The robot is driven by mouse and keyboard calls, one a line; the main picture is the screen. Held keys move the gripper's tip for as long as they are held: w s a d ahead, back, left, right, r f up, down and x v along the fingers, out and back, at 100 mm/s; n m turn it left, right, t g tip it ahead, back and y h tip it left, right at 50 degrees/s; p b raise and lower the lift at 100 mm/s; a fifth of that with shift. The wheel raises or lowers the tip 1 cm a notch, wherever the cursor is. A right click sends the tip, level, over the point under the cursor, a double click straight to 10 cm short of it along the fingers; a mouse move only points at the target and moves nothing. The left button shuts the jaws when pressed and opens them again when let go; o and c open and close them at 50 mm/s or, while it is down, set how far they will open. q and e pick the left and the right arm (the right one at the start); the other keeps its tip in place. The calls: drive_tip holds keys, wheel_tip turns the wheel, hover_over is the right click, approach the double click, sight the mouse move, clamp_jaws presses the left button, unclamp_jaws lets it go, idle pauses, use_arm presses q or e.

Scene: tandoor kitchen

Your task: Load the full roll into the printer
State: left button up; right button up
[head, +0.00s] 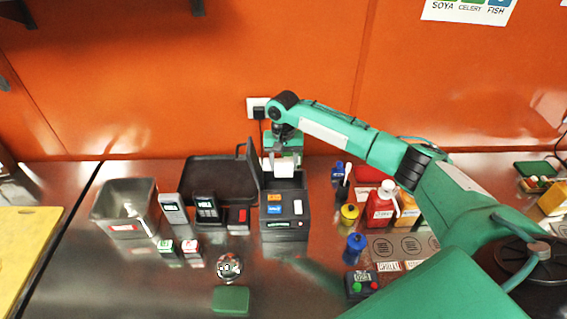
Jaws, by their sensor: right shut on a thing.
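The printer (284,222) is a dark box with coloured buttons on the steel counter. Its lid (254,166) stands up at the left of its back part. My right gripper (283,158) points down over the back of the printer and is shut on a white roll (284,169). The roll is at the printer's open back part; I cannot tell whether it touches the bay. The inside of the bay is mostly hidden by the roll and the gripper. My left gripper is not in view.
Left of the printer stand card terminals (207,208), a black tray (217,183) and a steel bin (123,212). To the right are a blue bottle (354,248), a yellow pot (349,214) and a red bottle (379,207). A green box (231,300) lies in front.

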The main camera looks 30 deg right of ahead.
drive_tip(key=shift+f+b, duration=0.8)
drive_tip(key=shift+f, duration=0.15)
drive_tip(key=shift+f+p, duration=0.25)
drive_tip(key=shift+p, duration=0.05)
drive_tip(key=shift+f+b, duration=0.3)
drive_tip(key=shift+f, duration=2.55)
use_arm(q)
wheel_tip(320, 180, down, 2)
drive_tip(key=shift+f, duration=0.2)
use_arm(e)
drive_tip(key=o, duration=1.1)
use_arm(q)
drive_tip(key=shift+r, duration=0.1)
use_arm(e)
drive_tip(key=shift+r, duration=0.1)
